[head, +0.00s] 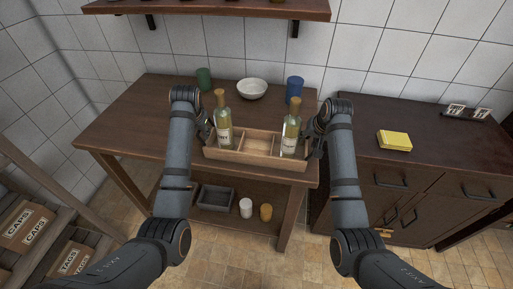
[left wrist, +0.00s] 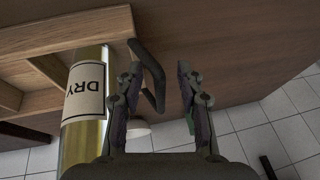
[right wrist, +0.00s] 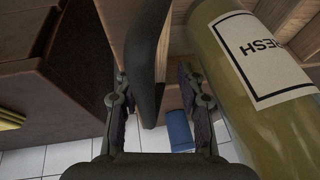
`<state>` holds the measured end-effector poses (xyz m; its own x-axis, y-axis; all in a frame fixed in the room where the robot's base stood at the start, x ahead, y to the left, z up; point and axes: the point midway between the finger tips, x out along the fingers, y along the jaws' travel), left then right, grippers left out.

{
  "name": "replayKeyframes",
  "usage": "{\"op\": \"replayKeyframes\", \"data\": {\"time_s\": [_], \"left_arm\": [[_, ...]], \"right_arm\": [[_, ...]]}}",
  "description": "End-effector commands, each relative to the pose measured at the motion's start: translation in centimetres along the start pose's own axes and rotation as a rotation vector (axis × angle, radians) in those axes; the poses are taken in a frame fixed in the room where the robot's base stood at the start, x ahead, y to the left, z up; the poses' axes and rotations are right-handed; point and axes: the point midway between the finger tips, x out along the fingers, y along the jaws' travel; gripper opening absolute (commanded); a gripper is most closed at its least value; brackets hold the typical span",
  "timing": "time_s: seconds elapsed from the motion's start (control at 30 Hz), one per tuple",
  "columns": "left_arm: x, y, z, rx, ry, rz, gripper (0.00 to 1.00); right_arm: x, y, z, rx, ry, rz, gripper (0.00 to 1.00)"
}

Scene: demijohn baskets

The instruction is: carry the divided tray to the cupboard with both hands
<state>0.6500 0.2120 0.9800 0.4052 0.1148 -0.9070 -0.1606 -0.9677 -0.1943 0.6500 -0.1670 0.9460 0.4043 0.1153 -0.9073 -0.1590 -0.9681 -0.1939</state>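The wooden divided tray (head: 255,158) rests at the front right of the brown table. It has several compartments. A bottle labelled DRY (left wrist: 85,95) stands in its left part, and a bottle labelled FRESH (right wrist: 262,60) stands in its right part. My left gripper (left wrist: 160,88) is open at the tray's left end, with the dark left handle (left wrist: 150,70) close to one finger. My right gripper (right wrist: 155,88) is open at the right end, with the dark right handle (right wrist: 147,65) between its fingers. The dark brown cupboard (head: 355,133) stands to the right.
A yellow block (head: 394,140) and small cards (head: 467,112) sit on the cupboard; its middle top is clear. A green cup (head: 203,79), white bowl (head: 251,89) and blue cup (head: 294,88) stand behind the tray. A narrow gap separates table and cupboard. Shelving with boxes (head: 27,226) is at left.

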Motion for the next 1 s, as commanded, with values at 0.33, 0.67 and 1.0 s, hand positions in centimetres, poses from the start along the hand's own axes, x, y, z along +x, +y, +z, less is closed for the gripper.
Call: {"op": "replayKeyframes", "data": {"time_s": [0.33,0.67,1.0], "left_arm": [[0.11,-0.01,0.00,0.000,0.000,0.000,0.29],[0.08,0.05,-0.02,0.000,0.000,0.001,0.00],[-0.16,0.07,-0.23,0.000,0.006,0.003,0.00]], "right_arm": [[0.10,-0.02,-0.03,0.000,0.001,0.000,0.30],[0.07,-0.07,-0.04,0.000,0.002,-0.002,0.00],[-0.20,-0.24,-0.28,-0.001,0.008,-0.005,0.00]]}}
